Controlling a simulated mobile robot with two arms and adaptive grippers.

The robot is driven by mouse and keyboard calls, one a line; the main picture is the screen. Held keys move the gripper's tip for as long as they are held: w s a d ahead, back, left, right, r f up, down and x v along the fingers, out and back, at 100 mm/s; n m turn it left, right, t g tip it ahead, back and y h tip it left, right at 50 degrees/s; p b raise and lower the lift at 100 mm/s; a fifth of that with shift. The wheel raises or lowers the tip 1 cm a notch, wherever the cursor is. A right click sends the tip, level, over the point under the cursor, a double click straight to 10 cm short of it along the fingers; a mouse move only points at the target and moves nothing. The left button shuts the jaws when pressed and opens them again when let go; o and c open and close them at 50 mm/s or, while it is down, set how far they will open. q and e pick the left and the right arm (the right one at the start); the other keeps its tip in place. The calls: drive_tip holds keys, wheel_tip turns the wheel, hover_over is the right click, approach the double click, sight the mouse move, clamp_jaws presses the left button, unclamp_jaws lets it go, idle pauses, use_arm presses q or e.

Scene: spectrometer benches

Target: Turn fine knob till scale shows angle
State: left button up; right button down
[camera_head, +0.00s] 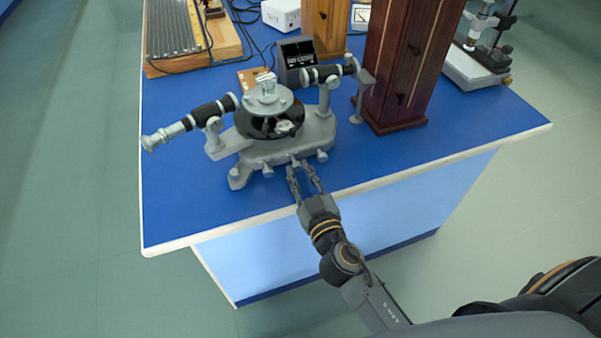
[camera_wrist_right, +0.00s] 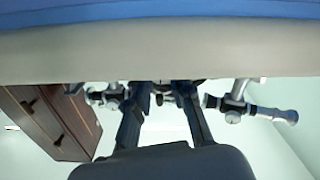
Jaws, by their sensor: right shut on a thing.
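The grey spectrometer (camera_head: 318,132) stands near the front edge of the blue bench, with a dark round disc (camera_head: 256,128) under its small central table. A pale window on the disc faces me; its scale is too small to read. My right gripper (camera_head: 301,164) reaches in from the front, its fingers shut on a small knob low on the front of the base. The fingers mostly hide this knob, apparently the fine knob. In the right wrist view the fingers (camera_wrist_right: 164,96) point at the spectrometer, with a small dark part between their tips. My left gripper is out of view.
The spectrometer's telescope arm (camera_head: 190,122) sticks out left. A dark box (camera_head: 296,60) stands behind. A tall wooden cabinet (camera_head: 403,65) stands close on the right. A ridged board (camera_head: 180,30) and cables lie at the back left. The bench's front left is clear.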

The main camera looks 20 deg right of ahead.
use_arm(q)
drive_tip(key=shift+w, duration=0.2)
use_arm(e)
drive_tip(key=shift+n, duration=0.7)
drive_tip(key=n, duration=0.8)
drive_tip(key=shift+r+n, duration=0.1)
drive_tip(key=shift+n, duration=0.2)
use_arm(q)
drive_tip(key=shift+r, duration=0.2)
use_arm(e)
drive_tip(key=shift+n, duration=2)
drive_tip(key=c, duration=1.2)
unclamp_jaws()
drive_tip(key=shift+o, duration=0.2)
